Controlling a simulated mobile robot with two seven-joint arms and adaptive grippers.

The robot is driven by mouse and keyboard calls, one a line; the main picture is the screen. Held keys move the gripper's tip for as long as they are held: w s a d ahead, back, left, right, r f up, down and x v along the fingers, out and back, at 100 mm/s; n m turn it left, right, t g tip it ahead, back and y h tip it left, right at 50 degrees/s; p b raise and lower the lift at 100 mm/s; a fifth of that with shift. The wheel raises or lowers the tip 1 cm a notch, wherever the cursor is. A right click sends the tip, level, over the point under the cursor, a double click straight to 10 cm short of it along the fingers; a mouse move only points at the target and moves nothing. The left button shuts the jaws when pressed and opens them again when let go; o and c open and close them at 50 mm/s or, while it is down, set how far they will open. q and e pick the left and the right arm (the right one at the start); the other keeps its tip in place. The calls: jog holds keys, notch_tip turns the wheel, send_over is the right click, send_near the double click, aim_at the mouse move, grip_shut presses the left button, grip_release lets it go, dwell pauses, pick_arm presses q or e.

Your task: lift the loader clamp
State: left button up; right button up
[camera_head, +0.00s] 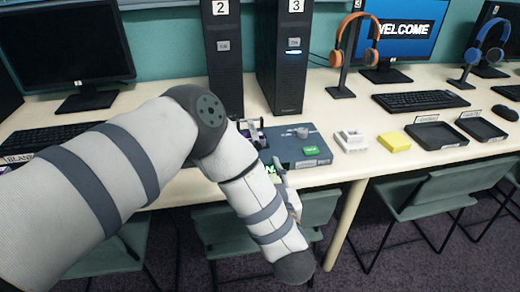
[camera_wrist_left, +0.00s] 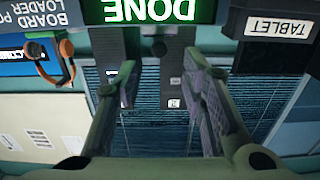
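In the head view a blue-grey box (camera_head: 290,150), which looks like the loader, lies on the table just right of my left arm. It has a grey knob (camera_head: 302,132) and a small green label. A dark metal lever-like part (camera_head: 256,130), perhaps the clamp, stands at its left end, partly hidden by my arm. In the head view my forearm hides most of my left gripper. In the left wrist view the left gripper (camera_wrist_left: 160,75) is open, two fingers wide apart with nothing between them. My right gripper is not in view.
A white part (camera_head: 350,140), a yellow block (camera_head: 394,141) and two black trays (camera_head: 437,135) stand right of the box. Black towers (camera_head: 283,75) stand behind it, and chairs (camera_head: 432,200) in front of the table. An upside-down DONE sign (camera_wrist_left: 150,12) crosses the wrist view.

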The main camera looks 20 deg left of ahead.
aim_at(259, 149)
pick_arm(q)
jog(key=x, duration=0.8)
jog(key=shift+a, duration=0.1)
grip_shut()
